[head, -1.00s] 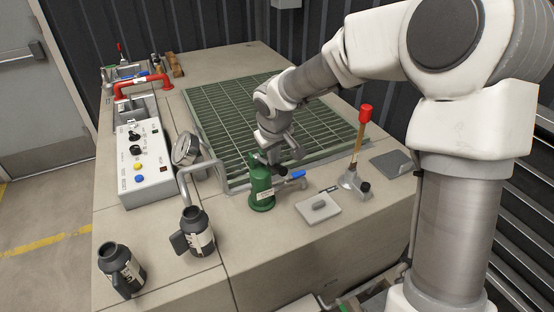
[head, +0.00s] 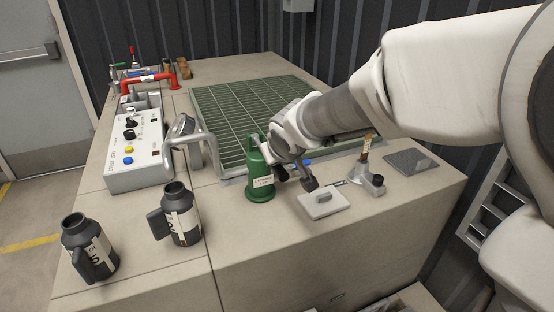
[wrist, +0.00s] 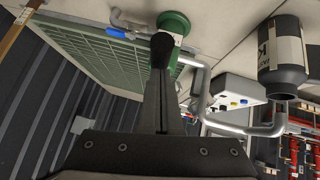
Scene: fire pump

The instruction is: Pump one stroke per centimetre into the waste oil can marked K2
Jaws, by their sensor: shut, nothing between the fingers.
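A green pump body (head: 259,178) with a white label stands upright on the bench. It also shows beyond my fingers in the wrist view (wrist: 175,24). A blue-handled valve (head: 305,162) sits behind my gripper. My gripper (head: 311,184) is shut and empty, just right of the green body; contact is unclear. It fills the lower middle of the wrist view (wrist: 161,52). Two dark cans with handles and white labels stand left: a nearer can (head: 90,250) and a middle can (head: 182,222). A dark can in the wrist view (wrist: 281,73) shows a "K"; its number is unreadable.
A lever (head: 366,147) on a metal base stands right, its top hidden by my arm. A small light plate (head: 323,203) and a grey mat (head: 411,161) lie nearby.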

